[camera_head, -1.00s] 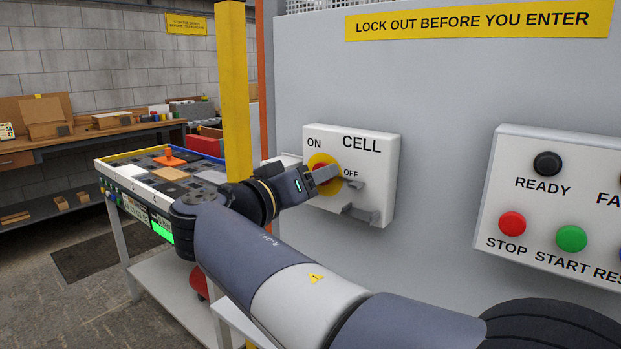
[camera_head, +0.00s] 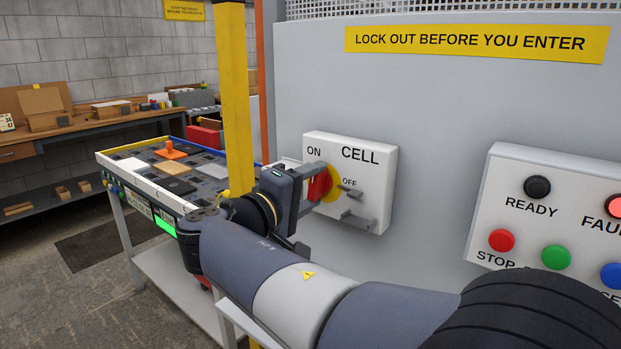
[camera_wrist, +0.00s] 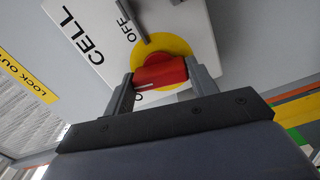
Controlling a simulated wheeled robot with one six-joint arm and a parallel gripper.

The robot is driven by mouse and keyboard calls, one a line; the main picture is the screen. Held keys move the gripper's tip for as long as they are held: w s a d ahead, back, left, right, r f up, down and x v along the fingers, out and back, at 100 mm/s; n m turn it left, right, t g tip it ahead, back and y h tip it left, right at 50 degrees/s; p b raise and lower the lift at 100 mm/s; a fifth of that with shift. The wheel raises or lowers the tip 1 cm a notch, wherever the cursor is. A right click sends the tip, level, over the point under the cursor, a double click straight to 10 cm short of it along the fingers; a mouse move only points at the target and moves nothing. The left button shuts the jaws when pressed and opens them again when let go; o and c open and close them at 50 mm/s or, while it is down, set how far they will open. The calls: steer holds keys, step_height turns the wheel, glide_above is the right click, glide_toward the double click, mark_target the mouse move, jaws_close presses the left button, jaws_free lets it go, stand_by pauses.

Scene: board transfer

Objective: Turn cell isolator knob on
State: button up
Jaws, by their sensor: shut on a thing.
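The cell isolator is a white box (camera_head: 366,205) on the grey panel, marked CELL, ON and OFF. Its red knob (camera_head: 320,184) sits on a yellow disc (camera_head: 333,190). In the wrist view the red knob (camera_wrist: 160,74) lies between both fingers, in front of the yellow disc (camera_wrist: 178,45). My gripper (camera_wrist: 160,82) is shut on the knob. In the head view my gripper (camera_head: 312,188) reaches the box from the left, and the knob is turned toward the ON side. The ON label is mostly hidden in the wrist view.
A grey hasp (camera_head: 358,221) juts from the box's lower part. A button panel (camera_head: 500,205) is to the right. A table with a parts board (camera_head: 140,182) stands left behind my arm, beside a yellow post (camera_head: 236,100). A workbench (camera_head: 95,124) is further back.

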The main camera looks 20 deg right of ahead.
steer(key=shift+n+p, duration=0.55)
steer(key=shift+n, duration=0.45)
steer(key=o, duration=1)
steer(key=v, duration=1.1)
steer(key=shift+w+d, duration=0.15)
